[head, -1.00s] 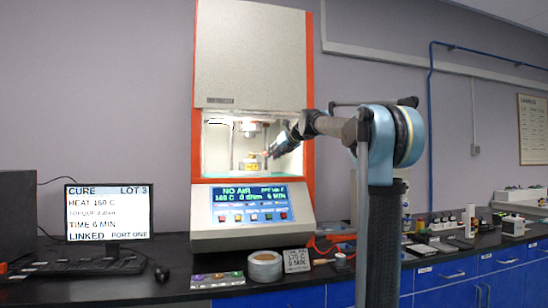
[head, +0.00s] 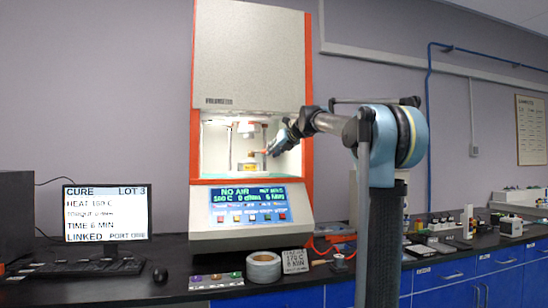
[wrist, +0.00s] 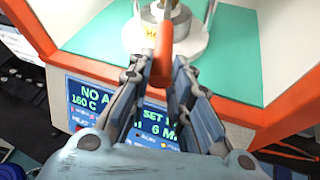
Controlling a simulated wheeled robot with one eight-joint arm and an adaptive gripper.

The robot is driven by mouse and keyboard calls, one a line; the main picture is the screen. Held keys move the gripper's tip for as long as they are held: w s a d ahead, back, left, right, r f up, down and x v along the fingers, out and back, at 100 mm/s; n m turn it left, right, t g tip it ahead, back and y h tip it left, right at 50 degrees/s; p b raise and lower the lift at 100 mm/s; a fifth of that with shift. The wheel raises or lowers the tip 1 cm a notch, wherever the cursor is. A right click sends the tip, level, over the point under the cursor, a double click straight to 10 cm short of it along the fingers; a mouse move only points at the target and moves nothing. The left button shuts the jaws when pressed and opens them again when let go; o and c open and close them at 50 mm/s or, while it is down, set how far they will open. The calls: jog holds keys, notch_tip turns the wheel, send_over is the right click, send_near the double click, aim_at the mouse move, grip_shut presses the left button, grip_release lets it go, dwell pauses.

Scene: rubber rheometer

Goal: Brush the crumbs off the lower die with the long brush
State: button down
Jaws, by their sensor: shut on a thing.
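My gripper (wrist: 160,80) is shut on the orange-red handle of the long brush (wrist: 162,50). The handle points away from me, toward the lower die (wrist: 172,10) in the open chamber. The die is a metal piece on a round white base with a yellow label, cut by the top edge of the wrist view. The brush's far end overlaps the die in that view; I cannot tell whether it touches. In the head view my gripper (head: 272,149) reaches in from the right, beside the lower die (head: 248,168). Bristles and crumbs are too small to make out.
The rheometer (head: 252,52) has orange side frames (head: 308,140) close to my arm and a teal chamber floor (wrist: 100,40). Its panel reads "NO AIR". A monitor (head: 106,212) stands left. A grey roll (head: 263,267) and small items line the bench front.

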jog(key=shift+r, duration=0.35)
jog(key=s+d, duration=0.2)
jog(key=s, duration=0.7)
jog(key=s+d, duration=0.2)
jog(key=s, duration=0.8)
jog(key=shift+s+d, duration=0.2)
jog(key=shift+s, duration=0.2)
dwell(0.3)
